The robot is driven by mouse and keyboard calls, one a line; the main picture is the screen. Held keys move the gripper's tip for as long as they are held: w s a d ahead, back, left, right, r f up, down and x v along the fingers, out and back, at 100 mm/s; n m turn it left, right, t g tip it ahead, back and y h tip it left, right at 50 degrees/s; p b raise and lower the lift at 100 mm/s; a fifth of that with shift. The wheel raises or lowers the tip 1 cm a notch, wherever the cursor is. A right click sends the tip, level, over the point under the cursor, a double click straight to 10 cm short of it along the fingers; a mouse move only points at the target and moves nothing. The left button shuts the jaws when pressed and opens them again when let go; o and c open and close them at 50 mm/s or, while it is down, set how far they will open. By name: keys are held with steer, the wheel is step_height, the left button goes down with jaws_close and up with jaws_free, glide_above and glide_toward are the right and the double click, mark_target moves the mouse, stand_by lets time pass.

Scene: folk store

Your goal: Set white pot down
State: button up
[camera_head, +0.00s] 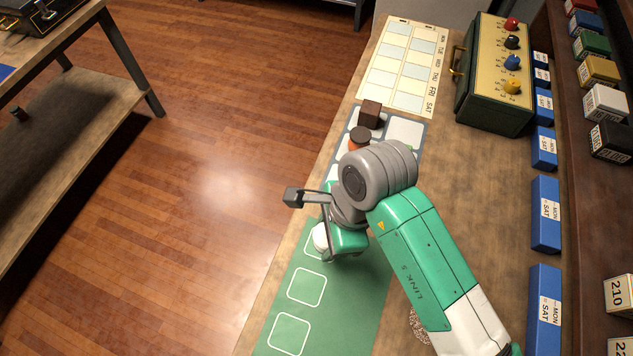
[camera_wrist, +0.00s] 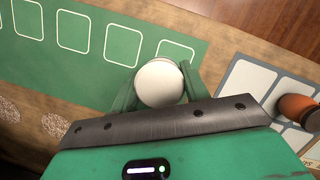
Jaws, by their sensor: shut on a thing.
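The white pot (camera_wrist: 160,83) shows as a round white top between my two green fingers in the wrist view. My gripper (camera_wrist: 158,90) is shut on it. In the head view the white pot (camera_head: 320,238) is partly hidden by my gripper (camera_head: 328,246). It is over the far end of the green mat (camera_head: 343,310), at the last white-outlined square. The square's outline (camera_wrist: 176,44) shows just beyond the pot in the wrist view. I cannot tell whether the pot's base touches the mat.
A grey mat with pale cells (camera_head: 405,130) lies beyond, bearing an orange pot with a brown lid (camera_head: 359,140) and a dark brown block (camera_head: 370,113). A green box with knobs (camera_head: 495,75) and blue boxes (camera_head: 545,215) line the right. Several green-mat squares are empty.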

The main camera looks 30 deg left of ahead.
steer(key=w+a+b, duration=0.1)
steer(key=w, duration=0.4)
steer(key=w+a+f+b, duration=0.1)
steer(key=w+a, duration=0.1)
steer(key=w, duration=0.3)
steer(key=w+a+b, duration=0.1)
steer(key=w, duration=0.4)
steer(key=shift+w+a+f+b, duration=0.25)
steer(key=shift+w+b, duration=0.05)
steer(key=shift+w, duration=0.1)
steer(key=shift+s+f+b, duration=0.1)
steer(key=shift+f+b, duration=0.6)
steer(key=shift+f, duration=1.05)
steer(key=shift+f, duration=0.15)
steer(key=o, duration=1)
steer(key=shift+o, duration=0.2)
steer(key=p+v, duration=0.3)
steer(key=v, duration=0.9)
steer(key=shift+p, duration=0.35)
